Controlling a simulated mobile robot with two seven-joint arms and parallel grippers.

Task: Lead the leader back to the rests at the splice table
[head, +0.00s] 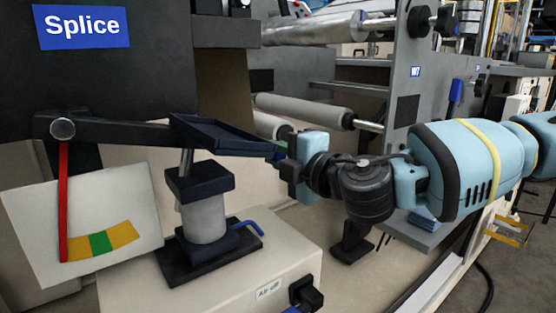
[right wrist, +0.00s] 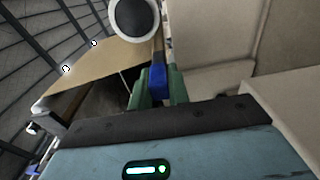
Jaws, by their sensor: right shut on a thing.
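My right gripper (head: 281,158) reaches in from the right, beside the end of the dark tray-like arm (head: 225,137). In the right wrist view its green fingers (right wrist: 160,88) are shut on a blue piece (right wrist: 158,77). A narrow brown strip runs up from this piece past a roller end with a white rim (right wrist: 135,18). A brown kraft sheet (head: 226,95) hangs below the dark block right of the Splice sign (head: 82,26). It seems to be the sheet that also shows in the right wrist view (right wrist: 92,72). I cannot make out the rests. My left gripper is out of view.
A cylinder (head: 204,217) stands under the dark arm, on a beige box with an "Air off" label (head: 268,290). A red pointer (head: 63,200) hangs before a coloured scale card. A grey roller (head: 300,109) and a side frame (head: 405,100) stand behind my right arm.

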